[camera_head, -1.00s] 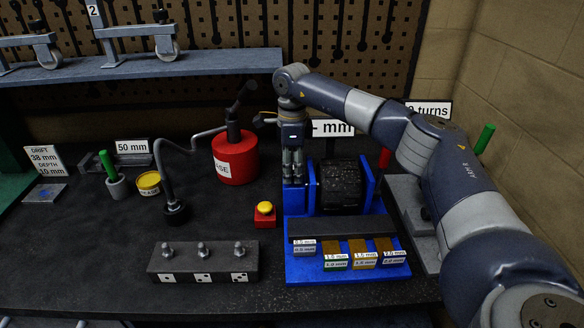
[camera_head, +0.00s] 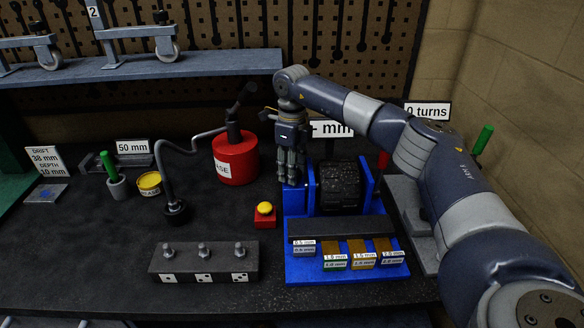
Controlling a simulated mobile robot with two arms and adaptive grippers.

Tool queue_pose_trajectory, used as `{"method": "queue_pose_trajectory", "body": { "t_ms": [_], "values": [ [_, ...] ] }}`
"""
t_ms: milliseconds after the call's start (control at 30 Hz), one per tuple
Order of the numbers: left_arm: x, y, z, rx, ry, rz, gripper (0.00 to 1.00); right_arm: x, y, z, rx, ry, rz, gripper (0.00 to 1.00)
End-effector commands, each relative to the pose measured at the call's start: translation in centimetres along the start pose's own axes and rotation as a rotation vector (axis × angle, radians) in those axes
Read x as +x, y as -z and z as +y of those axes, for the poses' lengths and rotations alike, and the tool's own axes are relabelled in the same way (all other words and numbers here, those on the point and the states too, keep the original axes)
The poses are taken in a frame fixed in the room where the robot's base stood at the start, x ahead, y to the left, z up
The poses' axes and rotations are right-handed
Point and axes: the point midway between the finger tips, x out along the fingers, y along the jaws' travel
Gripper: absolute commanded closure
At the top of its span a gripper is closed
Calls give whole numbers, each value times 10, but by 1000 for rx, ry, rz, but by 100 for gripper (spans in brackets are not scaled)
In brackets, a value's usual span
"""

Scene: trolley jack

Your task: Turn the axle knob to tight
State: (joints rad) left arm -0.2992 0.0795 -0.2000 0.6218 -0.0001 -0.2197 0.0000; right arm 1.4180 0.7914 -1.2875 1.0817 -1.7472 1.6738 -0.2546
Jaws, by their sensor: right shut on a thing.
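My right gripper (camera_head: 291,181) points down at the left side of the blue stand (camera_head: 298,202), beside the black wheel (camera_head: 341,186). Its fingers are shut on the axle knob, which they hide almost wholly. I cannot make out the knob's marks or how tight it is. The wheel sits between the stand's blue upright plates. My left gripper is not in view.
A sign reading "0 turns" (camera_head: 428,110) and a partly covered "mm" sign (camera_head: 331,129) stand behind. Labelled shims (camera_head: 362,257) lie at the stand's front. A red canister (camera_head: 236,159) and red box with yellow button (camera_head: 265,216) are left.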

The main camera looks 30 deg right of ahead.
Motion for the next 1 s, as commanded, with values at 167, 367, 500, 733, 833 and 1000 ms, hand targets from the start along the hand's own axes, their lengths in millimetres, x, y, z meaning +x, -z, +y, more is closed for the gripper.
{"method": "queue_pose_trajectory", "body": {
  "t_ms": [167,367,500,733,833,1000],
  "values": [
    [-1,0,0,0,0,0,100,-2,0,-1,42,3,-3,89],
    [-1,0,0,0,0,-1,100,-2,0,-2,52,4,-4,89],
    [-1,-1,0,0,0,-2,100,-2,-1,-2,51,4,-4,89],
    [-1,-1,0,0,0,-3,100,-2,0,-1,50,4,-4,45],
    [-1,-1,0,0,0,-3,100,-1,0,-1,50,3,-2,45],
    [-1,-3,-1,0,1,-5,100,-1,0,-1,50,3,-1,45]
  ]
}}
